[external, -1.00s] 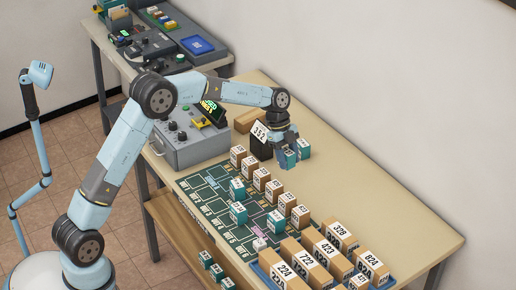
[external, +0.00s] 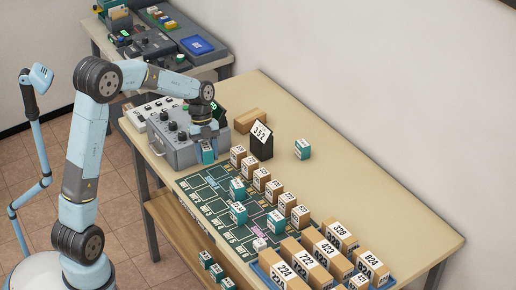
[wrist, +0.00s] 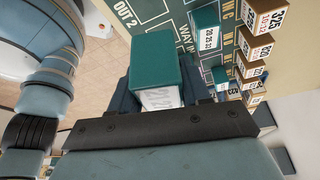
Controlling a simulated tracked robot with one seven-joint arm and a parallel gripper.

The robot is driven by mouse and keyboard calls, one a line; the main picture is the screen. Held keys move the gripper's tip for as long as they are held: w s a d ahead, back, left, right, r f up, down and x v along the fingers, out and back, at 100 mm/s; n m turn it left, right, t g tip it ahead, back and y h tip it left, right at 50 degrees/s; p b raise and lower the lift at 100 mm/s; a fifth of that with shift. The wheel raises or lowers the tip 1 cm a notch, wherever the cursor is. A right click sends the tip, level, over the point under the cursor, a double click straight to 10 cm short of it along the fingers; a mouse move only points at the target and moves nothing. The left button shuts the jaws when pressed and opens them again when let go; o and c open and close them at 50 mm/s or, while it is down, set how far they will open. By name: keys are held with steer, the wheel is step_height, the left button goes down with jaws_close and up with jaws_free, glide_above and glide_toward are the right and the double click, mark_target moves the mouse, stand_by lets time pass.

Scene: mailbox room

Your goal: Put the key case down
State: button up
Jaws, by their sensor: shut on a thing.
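My gripper (external: 206,139) points down and is shut on a teal case with a white label, which I take to be the key case (external: 208,152). In the wrist view the key case (wrist: 155,52) sits between the two dark fingers, its teal side and white label showing. In the external view it hangs in front of the grey console (external: 180,152), near the far left corner of the green printed mat (external: 191,184). I cannot tell exactly how high it is above the table.
Several teal cases and a row of cardboard boxes (external: 238,154) stand on the mat. A black stand with a number card (external: 261,140) and another teal case (external: 303,149) stand behind. Larger boxes (external: 309,270) fill a blue tray at the near end. The table's right side is clear.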

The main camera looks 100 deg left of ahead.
steer(key=s+d+m, duration=0.2)
steer(key=s+d, duration=0.2)
steer(key=s, duration=0.5)
steer(key=shift+h, duration=0.3)
steer(key=w+a+f, duration=0.1)
steer(key=w+a, duration=0.1)
steer(key=w+a+f, duration=0.1)
steer(key=w, duration=0.1)
steer(key=w+a+f, duration=0.1)
steer(key=a+f, duration=0.1)
steer(key=shift+w+a, duration=0.35)
steer(key=shift+w, duration=0.05)
steer(key=shift+g, duration=0.3)
steer(key=w+a+f, duration=0.1)
steer(key=f, duration=0.1)
steer(key=w+a+f, duration=0.2)
steer(key=a+f, duration=0.1)
steer(key=shift+w+f, duration=0.25)
steer(key=shift+f, duration=0.05)
steer(key=shift+w+a+f, duration=0.1)
steer(key=shift+f, duration=1.65)
steer(key=o, duration=1.1)
steer(key=shift+f, duration=0.1)
